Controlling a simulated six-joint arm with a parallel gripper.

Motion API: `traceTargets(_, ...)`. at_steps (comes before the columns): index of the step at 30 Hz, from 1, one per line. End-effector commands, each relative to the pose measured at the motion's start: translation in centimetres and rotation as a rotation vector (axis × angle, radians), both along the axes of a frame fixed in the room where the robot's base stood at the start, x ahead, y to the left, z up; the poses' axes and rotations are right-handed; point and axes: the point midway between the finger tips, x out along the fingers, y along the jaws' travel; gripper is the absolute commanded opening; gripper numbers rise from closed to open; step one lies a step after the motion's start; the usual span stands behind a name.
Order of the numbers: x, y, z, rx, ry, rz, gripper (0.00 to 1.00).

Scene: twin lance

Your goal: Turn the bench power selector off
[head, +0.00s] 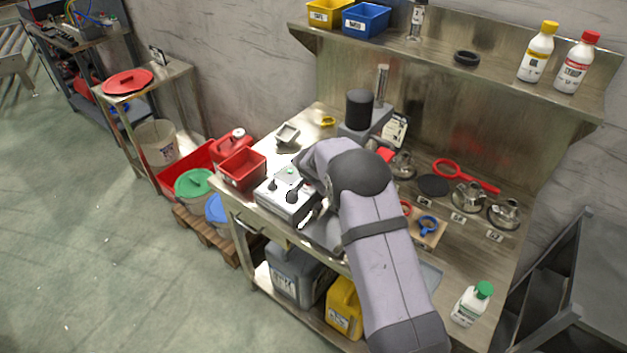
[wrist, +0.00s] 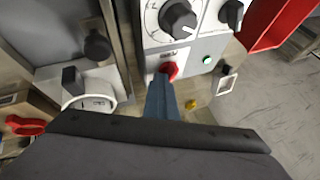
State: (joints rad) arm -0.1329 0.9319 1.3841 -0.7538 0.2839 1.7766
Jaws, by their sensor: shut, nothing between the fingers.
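A light grey control box (head: 286,204) stands at the left front of the bench, and its face fills the top of the wrist view (wrist: 150,45). It carries a large black rotary knob (wrist: 178,17) on a round marked dial, a second black knob (wrist: 231,12), a red knob or button (wrist: 168,70) and a green lamp (wrist: 207,60). I cannot tell from the blurred labels which is the power selector. My gripper (wrist: 162,80) is shut and empty, its tips close to the red control; I cannot tell whether they touch. In the head view my arm partly hides the gripper.
A red bin (head: 242,168) stands left of the box. Behind is a dark cylinder (head: 359,108) on a grey base. A shelf (head: 440,59) hangs above.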

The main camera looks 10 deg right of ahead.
Motion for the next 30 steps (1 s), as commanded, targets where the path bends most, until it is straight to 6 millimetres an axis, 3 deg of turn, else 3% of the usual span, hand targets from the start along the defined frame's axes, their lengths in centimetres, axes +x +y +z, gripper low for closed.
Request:
traceTargets(12,0.6,0.3,0.2,0.007,-0.013,0.05,0.0)
traceTargets(30,1.6,-0.9,-0.2,0.006,-0.016,0.046,0.0)
